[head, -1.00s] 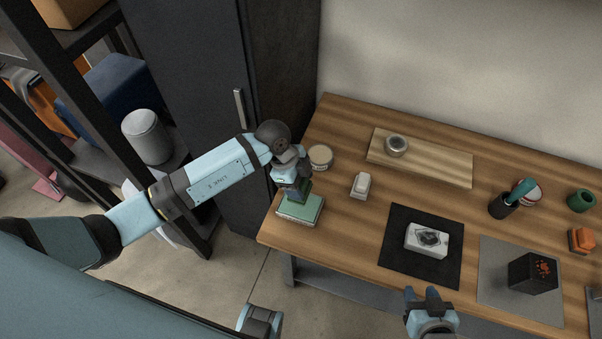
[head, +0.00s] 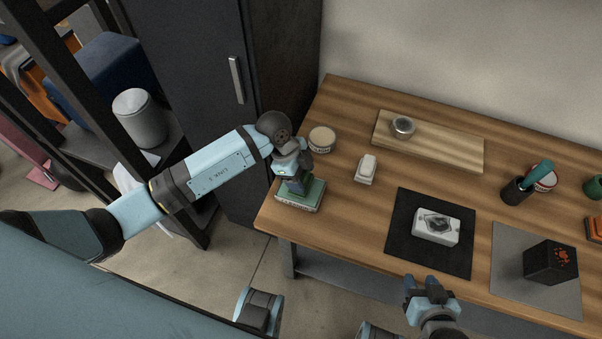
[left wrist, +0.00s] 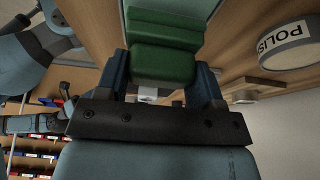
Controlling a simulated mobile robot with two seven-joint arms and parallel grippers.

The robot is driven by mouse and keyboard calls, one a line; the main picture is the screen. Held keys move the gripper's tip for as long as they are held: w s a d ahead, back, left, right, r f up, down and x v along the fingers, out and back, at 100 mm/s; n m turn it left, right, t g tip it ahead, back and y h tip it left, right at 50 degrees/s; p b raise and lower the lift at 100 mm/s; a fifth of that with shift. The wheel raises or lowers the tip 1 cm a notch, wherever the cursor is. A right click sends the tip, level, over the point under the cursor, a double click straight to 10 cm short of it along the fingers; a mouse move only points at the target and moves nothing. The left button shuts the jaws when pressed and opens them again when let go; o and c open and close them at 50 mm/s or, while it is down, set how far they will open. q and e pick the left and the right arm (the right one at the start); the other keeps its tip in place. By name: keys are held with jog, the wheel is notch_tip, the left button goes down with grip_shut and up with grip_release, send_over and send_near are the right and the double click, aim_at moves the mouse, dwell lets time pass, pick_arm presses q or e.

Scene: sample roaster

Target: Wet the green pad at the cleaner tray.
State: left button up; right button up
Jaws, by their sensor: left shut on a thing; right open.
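The cleaner tray (head: 313,199) is a small pale box with a green top and lettering on its front side, at the left front corner of the wooden table. My left gripper (head: 295,184) points down over it. In the left wrist view, the gripper is shut on the green pad (left wrist: 163,65), a dark green block between the two fingers. A green surface (left wrist: 165,15) lies just beyond the pad; I cannot tell whether they touch. In the head view the gripper largely hides the pad. My right gripper (head: 427,288) is open and empty at the table's front edge.
A round tin (head: 321,139) stands behind the tray; its POLISH label shows in the left wrist view (left wrist: 288,42). A small white-topped block (head: 366,168) is to the right. A black mat (head: 405,252) carries a white box (head: 437,226). Bare wood lies between tray and mat.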

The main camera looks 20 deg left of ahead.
pick_arm(q)
jog(key=shift+f, duration=0.15)
dwell(0.5)
jog(key=shift+f, duration=0.3)
dwell(1.0)
jog(key=shift+f, duration=0.1)
dwell(0.8)
dwell(0.6)
jog(key=shift+p, duration=0.35)
